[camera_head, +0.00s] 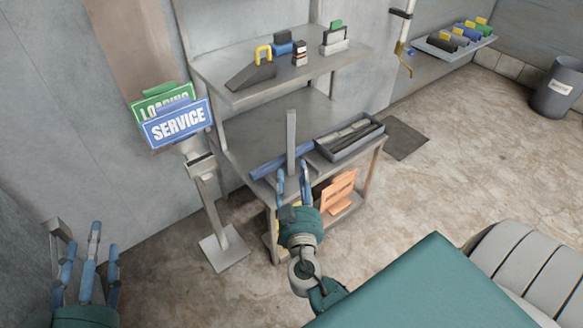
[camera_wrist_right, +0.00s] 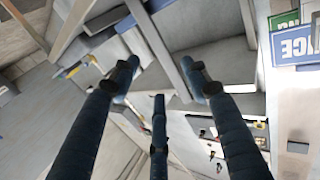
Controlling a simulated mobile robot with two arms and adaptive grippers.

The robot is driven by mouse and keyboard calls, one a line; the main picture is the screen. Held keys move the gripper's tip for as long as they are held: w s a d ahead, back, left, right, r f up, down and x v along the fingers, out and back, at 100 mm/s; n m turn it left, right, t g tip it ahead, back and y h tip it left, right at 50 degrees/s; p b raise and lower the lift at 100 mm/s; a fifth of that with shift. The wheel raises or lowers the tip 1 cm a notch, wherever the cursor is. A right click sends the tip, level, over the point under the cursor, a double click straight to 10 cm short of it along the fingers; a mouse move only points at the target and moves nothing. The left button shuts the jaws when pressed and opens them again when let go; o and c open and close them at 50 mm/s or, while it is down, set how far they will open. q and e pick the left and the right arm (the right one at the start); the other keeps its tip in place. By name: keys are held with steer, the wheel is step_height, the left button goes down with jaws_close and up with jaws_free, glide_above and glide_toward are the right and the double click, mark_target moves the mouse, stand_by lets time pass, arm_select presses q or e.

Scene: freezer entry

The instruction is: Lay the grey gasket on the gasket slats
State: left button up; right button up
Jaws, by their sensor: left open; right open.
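A long grey strip (camera_head: 291,140), which looks like the grey gasket, stands upright at the front of the lower shelf. My right gripper (camera_head: 293,180) is open just in front of its lower end. In the right wrist view a grey strip (camera_wrist_right: 166,50) runs between the spread fingers (camera_wrist_right: 165,85); I cannot tell whether they touch it. A grey tray (camera_head: 350,150) with dark slat-like strips lies on the shelf to the right; I cannot tell whether these are the gasket slats. My left gripper (camera_head: 80,245) is open and empty at the lower left.
A blue bar (camera_head: 282,161) lies along the shelf's front edge. The upper shelf (camera_head: 225,90) holds several small items. A blue SERVICE sign (camera_head: 177,124) stands on a post at left. An orange sign (camera_head: 338,192) sits below the shelf.

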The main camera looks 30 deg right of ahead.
steer(key=s+a+r+n+y, duration=0.2)
steer(key=a+r+n+y, duration=0.2)
steer(key=a, duration=0.5)
steer(key=s+a+r+n+y, duration=0.2)
steer(key=a+r+n+y, duration=0.2)
steer(key=a+r+y, duration=0.4)
steer(key=shift+s+a+r+t+y, duration=0.15)
steer(key=shift+a+r+t+y, duration=0.2)
steer(key=shift+a+r, duration=0.45)
steer(key=shift+a+f, duration=0.1)
steer(key=shift+f, duration=0.1)
